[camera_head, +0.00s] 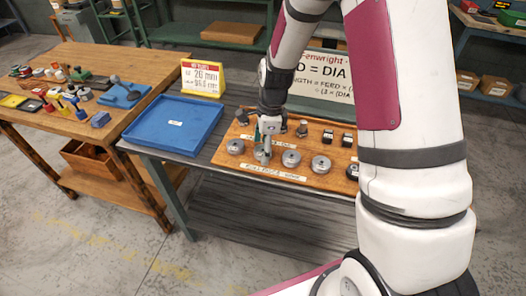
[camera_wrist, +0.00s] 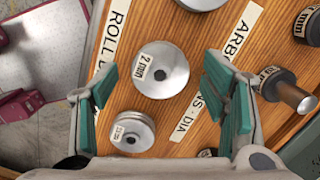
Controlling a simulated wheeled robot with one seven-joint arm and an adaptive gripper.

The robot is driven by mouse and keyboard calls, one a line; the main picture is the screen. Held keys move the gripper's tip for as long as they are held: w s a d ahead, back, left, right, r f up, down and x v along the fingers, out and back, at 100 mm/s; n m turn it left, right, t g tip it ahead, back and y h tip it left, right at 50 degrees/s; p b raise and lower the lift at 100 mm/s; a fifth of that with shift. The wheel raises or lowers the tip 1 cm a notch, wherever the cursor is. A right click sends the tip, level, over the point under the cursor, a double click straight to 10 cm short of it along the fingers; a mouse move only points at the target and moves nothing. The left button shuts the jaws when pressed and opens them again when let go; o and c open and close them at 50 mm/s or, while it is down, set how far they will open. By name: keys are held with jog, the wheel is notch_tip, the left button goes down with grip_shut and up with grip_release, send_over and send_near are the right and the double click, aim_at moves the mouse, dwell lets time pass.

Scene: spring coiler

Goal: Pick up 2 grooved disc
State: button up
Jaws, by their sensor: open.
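The grooved disc marked 2 mm (camera_wrist: 172,83) is a round silver-grey roller with a raised hub and a white label. It lies flat on the wooden board. In the wrist view it sits between the fingers of my gripper (camera_wrist: 161,82), which are apart with teal pads on either side. There is visible space between disc and pads. In the head view my gripper (camera_head: 266,147) points down over the second disc from the left (camera_head: 260,158), partly hiding it.
A smaller-marked disc (camera_wrist: 131,134) lies close by in the wrist view. More discs (camera_head: 291,158) (camera_head: 321,164) stand in the row to the right. Arbors (camera_head: 302,129) stand behind, on the same board (camera_head: 222,155). An empty blue tray (camera_head: 172,124) lies left.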

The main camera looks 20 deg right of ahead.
jog(key=shift+f, duration=0.1)
jog(key=c, duration=1.3)
jog(key=shift+c, duration=0.9)
